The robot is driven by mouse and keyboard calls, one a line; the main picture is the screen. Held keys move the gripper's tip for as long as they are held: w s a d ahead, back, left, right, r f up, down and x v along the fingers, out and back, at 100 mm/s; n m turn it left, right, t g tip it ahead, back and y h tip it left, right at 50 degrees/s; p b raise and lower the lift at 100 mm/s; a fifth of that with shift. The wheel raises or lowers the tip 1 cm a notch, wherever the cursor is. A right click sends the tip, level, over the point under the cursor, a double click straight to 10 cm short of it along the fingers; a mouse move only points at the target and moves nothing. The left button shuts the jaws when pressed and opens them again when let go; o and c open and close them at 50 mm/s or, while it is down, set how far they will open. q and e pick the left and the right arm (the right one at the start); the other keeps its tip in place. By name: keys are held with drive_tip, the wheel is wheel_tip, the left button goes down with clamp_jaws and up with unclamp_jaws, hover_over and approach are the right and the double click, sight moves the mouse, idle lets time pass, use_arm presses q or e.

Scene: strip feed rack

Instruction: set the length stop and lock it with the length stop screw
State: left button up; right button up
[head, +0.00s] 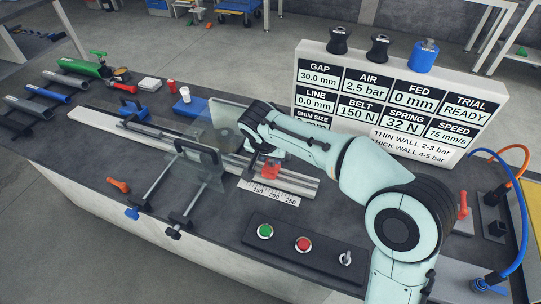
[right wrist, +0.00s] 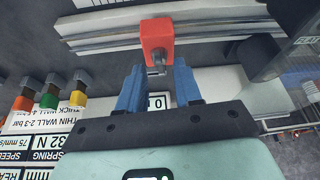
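The red length stop (head: 268,171) sits on the long pale rail, just behind the printed scale (head: 270,193), near its middle. In the right wrist view the length stop (right wrist: 157,34) is a red block, with the grey length stop screw (right wrist: 157,66) sticking out of its near face. My right gripper (right wrist: 157,82) is open, its two blue fingers apart on either side of the screw's line. The screw's end lies about level with the fingertips; I cannot tell whether they touch it. In the head view my right arm hides most of that gripper. My left gripper is not in view.
A clear guard with a dark frame (head: 197,155) and metal rods stands left of the stop. A control panel (head: 304,244) with buttons and a switch lies in front. The white settings board (head: 475,90) stands behind my right arm. Tubes (head: 28,107) lie at the far left.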

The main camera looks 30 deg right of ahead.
drive_tip(key=p+v, duration=0.1)
drive_tip(key=v, duration=1.1)
drive_tip(key=shift+r, duration=0.25)
